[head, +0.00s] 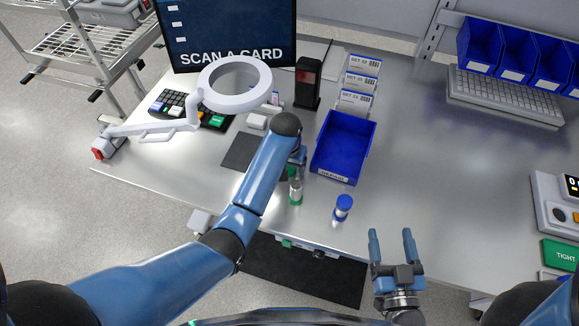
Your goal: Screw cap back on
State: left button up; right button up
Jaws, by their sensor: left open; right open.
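A small clear bottle (295,191) with green at its top and base stands on the metal table, beside the end of my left arm. My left gripper (296,172) is at the upper part of this bottle; its fingers are mostly hidden behind the arm. A second small container (342,208) with a blue cap stands to the right, near the table's front edge. I cannot tell whether either cap is loose. My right gripper (392,245) is open and empty, in front of the table edge, right of the blue-capped container.
A blue tray (340,150) lies behind the containers, with labelled card holders (357,84) beyond it. A ring lamp (234,84), keypad (190,108) and black scanner (308,82) stand left. A device with a green TIGHT sign (560,254) is at right. The right-middle table is clear.

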aim_at(289, 168)
dwell(0.3)
pick_arm(q)
jog(key=c, duration=1.1)
notch_tip(289, 168, up, 10)
jog(key=b, duration=0.2)
pick_arm(e)
jog(key=shift+f, duration=0.95)
jog(key=shift+c, duration=0.3)
